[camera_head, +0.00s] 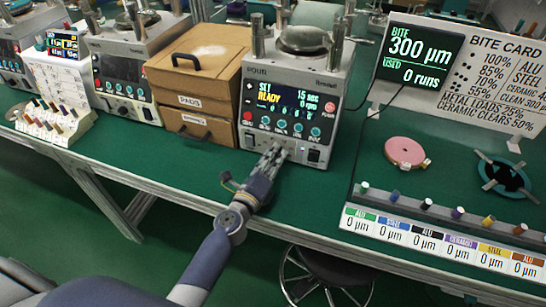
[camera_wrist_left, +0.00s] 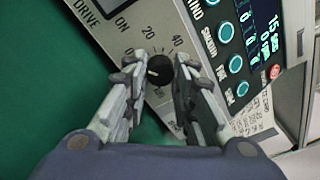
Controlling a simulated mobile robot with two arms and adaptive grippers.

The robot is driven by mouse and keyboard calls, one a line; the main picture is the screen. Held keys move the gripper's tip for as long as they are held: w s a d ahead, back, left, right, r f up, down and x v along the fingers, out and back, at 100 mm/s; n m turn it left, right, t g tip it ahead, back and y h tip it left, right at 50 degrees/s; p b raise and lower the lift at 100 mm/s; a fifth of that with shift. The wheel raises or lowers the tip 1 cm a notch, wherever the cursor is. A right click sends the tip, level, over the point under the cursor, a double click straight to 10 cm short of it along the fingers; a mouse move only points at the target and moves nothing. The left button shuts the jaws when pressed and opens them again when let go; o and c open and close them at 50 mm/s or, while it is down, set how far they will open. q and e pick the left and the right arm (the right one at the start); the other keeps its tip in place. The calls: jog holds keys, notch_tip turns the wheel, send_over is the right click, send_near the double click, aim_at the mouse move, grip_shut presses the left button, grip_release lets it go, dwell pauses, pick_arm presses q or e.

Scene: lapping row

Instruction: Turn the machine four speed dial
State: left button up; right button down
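Machine four (camera_head: 345,100), a grey lapping unit labelled FOUR, stands on the green bench; its screen reads SET, READY, 15 sec. In the left wrist view the black round speed dial (camera_wrist_left: 160,70) sits on the pale panel (camera_wrist_left: 150,22) by a scale with 20 and 40. A white mark on the dial lies toward its left side. My left gripper (camera_head: 274,152) is at the lower front of the machine and hides the dial in the head view. Its fingers (camera_wrist_left: 161,78) are apart, one on each side of the dial; firm contact does not show. My right gripper is not in view.
Teal buttons (camera_wrist_left: 225,32) line the panel beside the dial. A brown PADS box (camera_head: 200,65) stands left of the machine. A BITE display (camera_head: 420,55), a pink disc (camera_head: 405,152) and a row of small knobs (camera_head: 458,212) are at right. A stool (camera_head: 325,270) is below.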

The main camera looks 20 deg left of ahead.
pick_arm(q)
jog(key=shift+m, duration=0.3)
jog(key=shift+r+m+p, duration=0.1)
jog(key=shift+m+p, duration=0.6)
jog(key=shift+m, duration=0.3)
jog(key=m+p, duration=0.1)
jog(key=m, duration=0.2)
jog(key=m+p, duration=0.1)
jog(key=m, duration=0.3)
jog(key=shift+g+y, duration=0.3)
jog(key=shift+y, duration=0.1)
jog(key=m+p, duration=0.1)
jog(key=m, duration=0.2)
jog(key=m+p, duration=0.1)
jog(key=m, duration=0.4)
jog(key=shift+y+p, duration=0.35)
jog(key=shift+y, duration=0.05)
jog(key=m+y+p, duration=0.1)
jog(key=m, duration=0.4)
jog(key=shift+m, duration=0.4)
